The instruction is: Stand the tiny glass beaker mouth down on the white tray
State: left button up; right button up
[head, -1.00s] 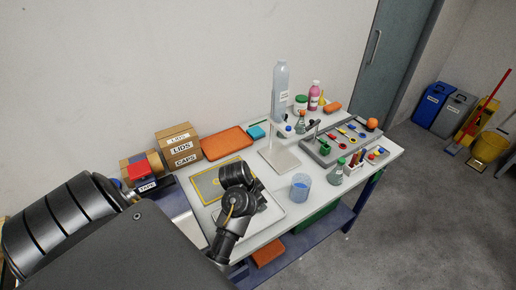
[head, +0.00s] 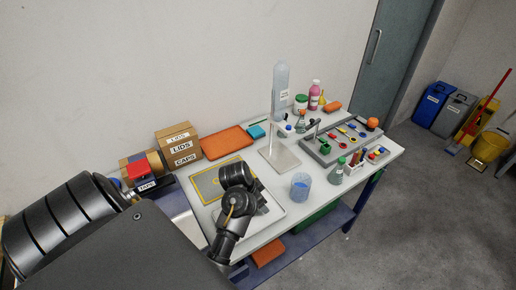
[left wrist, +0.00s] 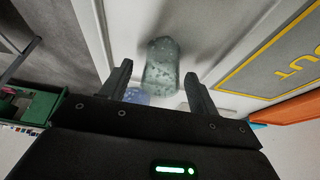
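The tiny glass beaker (left wrist: 161,64) is greenish, clear glass and shows between and beyond the fingertips in the left wrist view. Behind it is the white tray (left wrist: 118,24); I cannot tell whether the beaker touches it or which way its mouth faces. My left gripper (left wrist: 160,82) has its fingers spread, with a gap visible beside the beaker. In the head view my left gripper (head: 254,208) is over the white tray (head: 270,224), and the beaker cannot be made out there. My right gripper is not in view.
A beaker of blue liquid (head: 300,187) stands just right of the tray.

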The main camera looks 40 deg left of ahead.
pick_arm(q)
jog(key=v, duration=0.4)
jog(key=shift+a+r, duration=0.1)
jog(key=shift+r, duration=0.2)
jog(key=p+v, duration=0.4)
jog(key=v, duration=0.2)
jog(key=shift+s, duration=0.15)
dwell(0.7)
